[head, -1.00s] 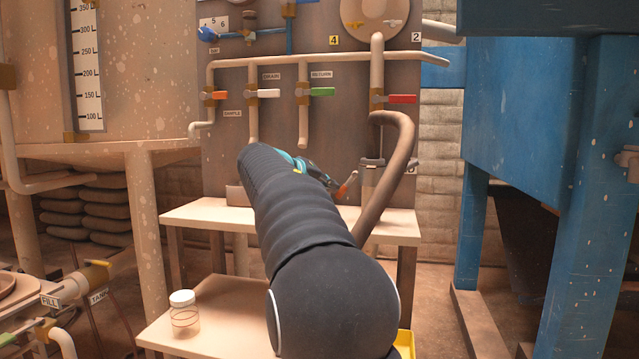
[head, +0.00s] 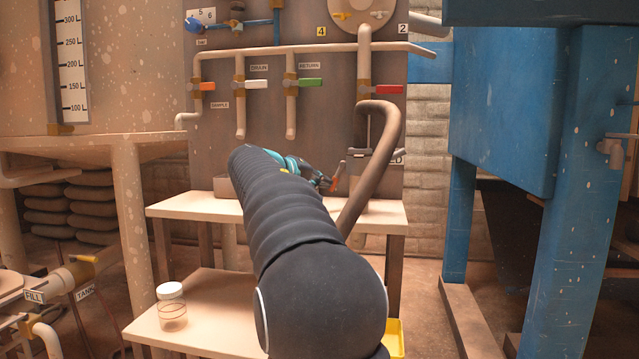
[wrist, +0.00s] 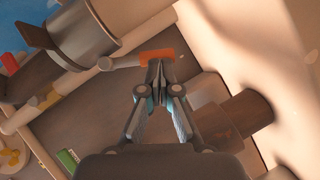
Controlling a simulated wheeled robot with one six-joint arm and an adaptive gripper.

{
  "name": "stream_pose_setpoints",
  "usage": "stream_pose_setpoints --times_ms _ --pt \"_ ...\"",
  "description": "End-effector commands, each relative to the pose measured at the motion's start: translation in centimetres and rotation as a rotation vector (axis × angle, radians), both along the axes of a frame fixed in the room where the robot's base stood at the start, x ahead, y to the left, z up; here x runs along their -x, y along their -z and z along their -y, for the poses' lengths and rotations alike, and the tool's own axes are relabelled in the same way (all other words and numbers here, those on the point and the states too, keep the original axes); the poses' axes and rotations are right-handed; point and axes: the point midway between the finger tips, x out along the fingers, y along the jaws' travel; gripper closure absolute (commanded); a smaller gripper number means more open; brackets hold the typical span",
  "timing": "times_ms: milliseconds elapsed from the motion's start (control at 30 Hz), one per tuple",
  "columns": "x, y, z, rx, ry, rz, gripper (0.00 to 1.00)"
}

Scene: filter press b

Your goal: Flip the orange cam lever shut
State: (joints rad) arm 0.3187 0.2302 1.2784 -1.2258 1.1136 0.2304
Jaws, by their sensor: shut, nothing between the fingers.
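The orange cam lever (wrist: 157,56) shows in the wrist view as an orange grip on a grey arm, which runs left to a grey metal coupling (wrist: 75,38). In the head view the lever (head: 339,175) sticks out left and down from the coupling (head: 362,160) at the lower end of the thick brown hose. My gripper (wrist: 157,68) is shut and empty, its fingertips right at the orange grip. I cannot tell whether they touch it. In the head view my gripper (head: 325,184) is small, just left of the lever, and partly hidden behind my arm.
The panel behind carries valves with orange (head: 207,86), white (head: 256,83), green (head: 310,81) and red (head: 390,89) handles. The brown hose (head: 378,185) curves down right of my gripper. A bench (head: 385,217) stands below. A lidded jar (head: 172,307) sits on the lower shelf.

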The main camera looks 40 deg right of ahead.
Motion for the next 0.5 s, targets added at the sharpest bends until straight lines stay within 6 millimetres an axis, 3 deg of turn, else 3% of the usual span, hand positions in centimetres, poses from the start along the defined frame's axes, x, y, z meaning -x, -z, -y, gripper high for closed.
stream_pose_setpoints --times_ms 233,367,500 --pt "-0.6 -0.8 -1.1 0.000 0.002 -0.002 1.00" --pt "-1.6 -2.0 -3.1 0.001 -0.005 -0.002 1.00" --pt "-1.2 -2.4 -6.0 0.002 -0.007 0.001 1.00"
